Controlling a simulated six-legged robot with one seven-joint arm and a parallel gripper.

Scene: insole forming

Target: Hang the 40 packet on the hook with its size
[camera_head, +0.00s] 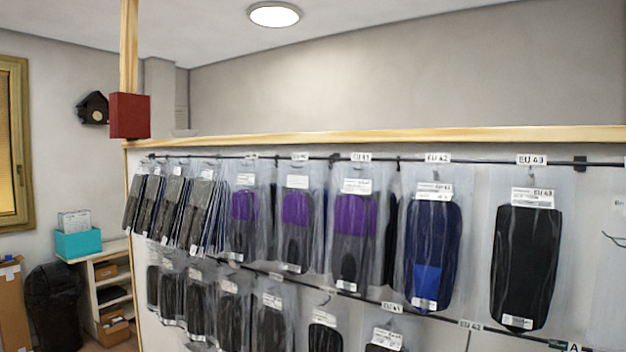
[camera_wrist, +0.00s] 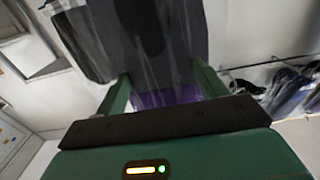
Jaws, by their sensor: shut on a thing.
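My gripper (camera_wrist: 162,88) shows only in the wrist view. Its green fingers are shut on a clear plastic packet (camera_wrist: 168,45) with a dark grey insole and a purple part low between the fingers. No size can be read on this packet. In the head view, purple and dark packets hang on the upper rail. The tag (camera_head: 300,156) left of the EU 41 tag (camera_head: 361,157) is too blurred to read. A purple packet (camera_head: 296,210) hangs below that blurred tag. The hook tips there are hard to make out.
EU 42 (camera_head: 437,158) and EU 43 (camera_head: 531,160) tags sit further right above a blue packet (camera_head: 433,240) and a black packet (camera_head: 526,260). A lower rail holds more dark packets (camera_head: 271,318). A wooden beam (camera_head: 400,136) tops the panel. Shelves (camera_head: 100,270) stand at left.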

